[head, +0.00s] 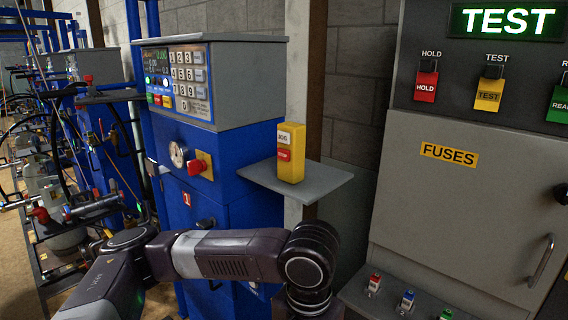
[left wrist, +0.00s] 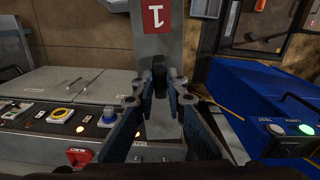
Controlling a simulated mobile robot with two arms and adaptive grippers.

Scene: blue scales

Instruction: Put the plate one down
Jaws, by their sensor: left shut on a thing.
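The plate one (left wrist: 182,52) is a grey upright panel with a red label marked 1, seen upside down at the top middle of the left wrist view. My left gripper (left wrist: 159,88) is shut on it, with a dark grip part between the fingers. The plate's lower part is partly hidden by the fingers. In the head view my left arm comes in from the left and bends down at the bottom middle; its gripper and the plate are outside that picture. My right gripper is in neither view.
A blue scale cabinet (head: 222,225) with a grey keypad console (head: 245,85) stands ahead. A small grey shelf (head: 325,182) carries a yellow button box (head: 291,155). A grey fuse panel (head: 460,210) stands at the right. Cables and gas bottles crowd the left.

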